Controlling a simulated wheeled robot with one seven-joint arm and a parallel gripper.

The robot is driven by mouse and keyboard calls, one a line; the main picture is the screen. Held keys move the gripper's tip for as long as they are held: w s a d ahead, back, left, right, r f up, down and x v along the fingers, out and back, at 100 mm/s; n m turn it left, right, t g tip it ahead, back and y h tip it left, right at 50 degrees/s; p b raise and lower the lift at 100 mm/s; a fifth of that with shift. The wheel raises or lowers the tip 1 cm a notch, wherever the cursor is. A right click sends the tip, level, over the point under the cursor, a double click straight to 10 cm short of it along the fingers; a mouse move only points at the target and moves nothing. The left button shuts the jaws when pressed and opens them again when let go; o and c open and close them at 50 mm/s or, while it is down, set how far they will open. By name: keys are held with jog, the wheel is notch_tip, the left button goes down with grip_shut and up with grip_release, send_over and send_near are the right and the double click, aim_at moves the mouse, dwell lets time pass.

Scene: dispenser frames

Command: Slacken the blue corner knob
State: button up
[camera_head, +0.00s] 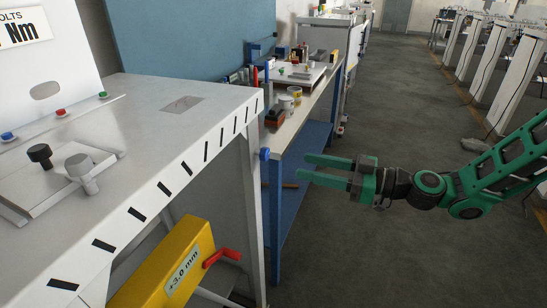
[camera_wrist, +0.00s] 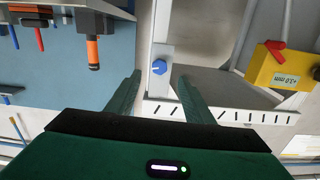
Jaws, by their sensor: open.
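The blue corner knob (camera_head: 265,154) sits on the corner of the white frame, just below the tabletop edge. In the wrist view the blue knob (camera_wrist: 159,67) shows face on, with a pale pointer mark, on a light corner plate. My green gripper (camera_head: 305,169) is open and empty, to the right of the knob and apart from it. In the wrist view its fingers (camera_wrist: 158,84) point toward the knob, which appears between and beyond their tips. Nothing hides the knob in either view.
The white bench (camera_head: 190,85) carries a black knob (camera_head: 40,155) and a grey knob (camera_head: 82,172). A yellow box (camera_head: 165,270) with a red handle (camera_head: 222,257) is below. A blue workbench (camera_head: 305,135) with tools stands behind.

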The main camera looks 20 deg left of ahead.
aim_at(268, 156)
jog(key=a, duration=0.7)
jog(key=w+a, duration=0.1)
jog(key=a, duration=0.3)
jog(key=shift+r, duration=0.1)
